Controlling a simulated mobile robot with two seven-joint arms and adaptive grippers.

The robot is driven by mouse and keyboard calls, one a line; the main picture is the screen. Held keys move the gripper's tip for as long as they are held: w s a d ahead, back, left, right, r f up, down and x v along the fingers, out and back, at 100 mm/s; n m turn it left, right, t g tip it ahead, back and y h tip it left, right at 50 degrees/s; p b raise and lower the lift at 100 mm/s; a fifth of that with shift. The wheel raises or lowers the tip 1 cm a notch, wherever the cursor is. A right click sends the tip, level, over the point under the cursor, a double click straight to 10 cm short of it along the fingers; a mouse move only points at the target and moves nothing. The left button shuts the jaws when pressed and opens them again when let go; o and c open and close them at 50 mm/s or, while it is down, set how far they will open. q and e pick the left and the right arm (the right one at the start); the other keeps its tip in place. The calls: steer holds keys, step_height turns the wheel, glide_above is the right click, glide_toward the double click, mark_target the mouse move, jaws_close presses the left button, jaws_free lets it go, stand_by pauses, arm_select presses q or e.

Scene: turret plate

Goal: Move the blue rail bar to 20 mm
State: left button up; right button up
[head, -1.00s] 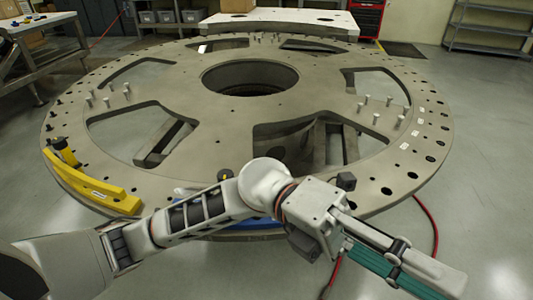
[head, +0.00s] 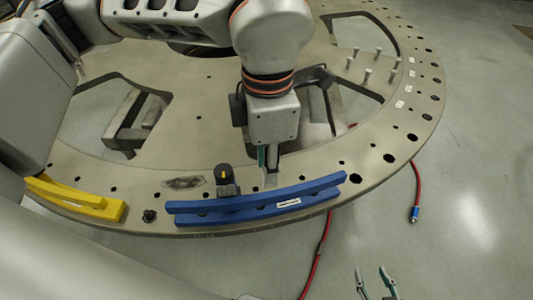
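The blue rail bar (head: 327,184) lies along the near rim of the round turret plate (head: 190,130), with a lower blue strip with a white label along its front. A dark knob with a yellow mark (head: 225,176) stands just behind it. My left gripper (head: 268,172) points down just behind the bar's middle. It is edge-on, so its opening and any contact with the bar cannot be told. My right gripper (head: 376,282) is at the bottom, right of centre, off the plate, with its two teal-tipped fingers apart and nothing between them.
A yellow rail bar (head: 75,199) lies on the rim at left. Several metal pins (head: 368,62) stand on the plate at upper right. A red hose (head: 414,185) lies on the floor. My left arm covers the plate's upper part.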

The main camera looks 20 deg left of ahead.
mark_target(268, 195)
arm_select(q)
steer(key=shift+s+f, duration=0.1)
steer(key=shift+f, duration=0.45)
steer(key=shift+f+b, duration=0.9)
steer(key=shift+f, duration=0.9)
steer(key=shift+f+b, duration=0.55)
steer(key=shift+f, duration=0.15)
step_height(268, 195, down, 2)
steer(key=shift+f+b, duration=0.25)
steer(key=shift+b, duration=0.85)
steer(key=shift+f, duration=0.25)
jaws_close()
